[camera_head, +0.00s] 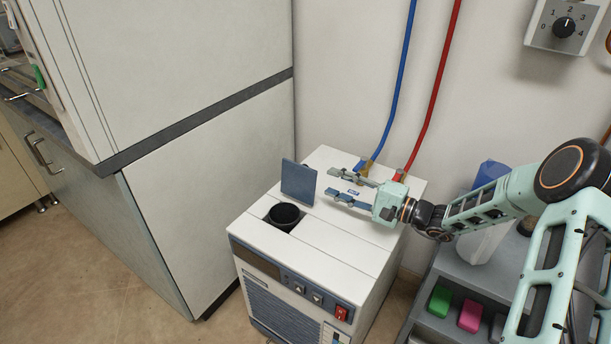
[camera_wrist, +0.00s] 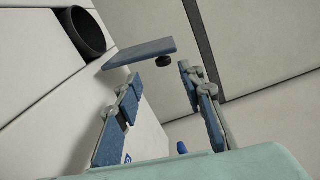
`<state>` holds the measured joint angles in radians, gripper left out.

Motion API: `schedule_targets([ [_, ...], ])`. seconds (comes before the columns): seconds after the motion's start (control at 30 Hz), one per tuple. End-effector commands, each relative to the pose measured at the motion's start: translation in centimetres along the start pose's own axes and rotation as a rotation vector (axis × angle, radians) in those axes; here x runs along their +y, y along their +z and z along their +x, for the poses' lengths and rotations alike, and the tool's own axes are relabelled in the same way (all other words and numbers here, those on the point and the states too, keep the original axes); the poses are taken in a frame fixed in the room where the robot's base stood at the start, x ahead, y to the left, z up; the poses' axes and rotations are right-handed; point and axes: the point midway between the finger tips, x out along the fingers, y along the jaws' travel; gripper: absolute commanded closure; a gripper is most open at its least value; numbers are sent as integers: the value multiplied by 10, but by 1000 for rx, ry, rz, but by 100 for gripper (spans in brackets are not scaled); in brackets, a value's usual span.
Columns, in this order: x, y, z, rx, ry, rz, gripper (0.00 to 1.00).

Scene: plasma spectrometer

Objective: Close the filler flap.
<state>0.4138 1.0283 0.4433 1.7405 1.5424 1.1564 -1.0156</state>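The filler flap (camera_head: 298,182) is a blue-grey plate standing open, about upright, on top of the white chiller box. In front of it is the dark round filler opening (camera_head: 284,215). My gripper (camera_head: 340,185) is just right of the flap, above the box top, with its fingers pointing left towards it. The wrist view shows the flap (camera_wrist: 140,53) ahead of the fingers, with a small dark knob beneath its right end. My gripper (camera_wrist: 155,85) also shows there, its two fingers wide apart with nothing between them. The filler opening (camera_wrist: 82,32) is at upper left.
The white box (camera_head: 340,238) has blue (camera_head: 400,80) and red (camera_head: 437,90) hoses rising behind my gripper. A tall cabinet (camera_head: 205,170) stands to the left. A grey cart (camera_head: 478,285) with coloured items stands to the right. The box top in front is clear.

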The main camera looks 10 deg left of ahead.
Motion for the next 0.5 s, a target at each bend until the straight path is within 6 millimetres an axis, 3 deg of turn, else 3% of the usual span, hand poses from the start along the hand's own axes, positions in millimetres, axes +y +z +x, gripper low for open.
schedule_targets([
  [0.17, -2, -7, 9, 20, -23, 6, 64],
  [0.5, -1, -7, 71, 16, -21, 6, 64],
])
